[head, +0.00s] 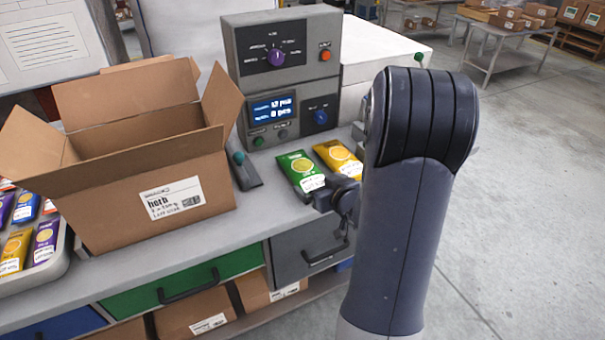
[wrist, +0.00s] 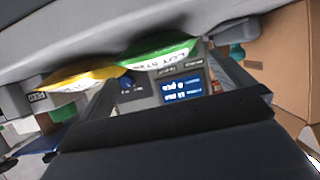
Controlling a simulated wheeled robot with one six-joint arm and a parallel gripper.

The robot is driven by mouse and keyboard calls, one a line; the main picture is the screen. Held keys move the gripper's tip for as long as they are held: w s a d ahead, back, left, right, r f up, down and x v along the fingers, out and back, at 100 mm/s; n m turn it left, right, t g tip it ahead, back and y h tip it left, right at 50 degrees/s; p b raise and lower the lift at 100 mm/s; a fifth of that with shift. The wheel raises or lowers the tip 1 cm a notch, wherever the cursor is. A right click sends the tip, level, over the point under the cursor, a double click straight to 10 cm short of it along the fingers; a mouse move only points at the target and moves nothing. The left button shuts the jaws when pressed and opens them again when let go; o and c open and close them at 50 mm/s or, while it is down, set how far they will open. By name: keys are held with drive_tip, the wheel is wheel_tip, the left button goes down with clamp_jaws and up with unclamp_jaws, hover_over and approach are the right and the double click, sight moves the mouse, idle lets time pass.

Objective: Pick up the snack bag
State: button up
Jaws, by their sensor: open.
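Two snack bags lie side by side on the grey counter in the head view, a green one (head: 301,171) and a yellow one (head: 338,158) to its right. Both have white labels. My gripper (head: 335,196) is low at the counter's front edge, close to the near ends of the bags and partly hidden by my arm. In the wrist view, the green bag (wrist: 160,50) and the yellow bag (wrist: 84,77) show ahead of my open gripper (wrist: 165,82). Nothing is seen held between the fingers. I cannot tell whether a finger touches a bag.
An open cardboard box (head: 140,205) stands left on the counter. A grey weigher with a lit display (head: 273,108) stands behind the bags. A tray (head: 62,262) of several packets is at far left. Drawers (head: 185,282) lie below; open floor (head: 530,180) is at right.

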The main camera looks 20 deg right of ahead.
sight(314, 182)
drive_tip(key=shift+f+x, duration=0.2)
drive_tip(key=shift+x, duration=2.85)
drive_tip(key=shift+s, duration=0.1)
drive_tip(key=shift+c, duration=0.6)
drive_tip(key=c, duration=0.8)
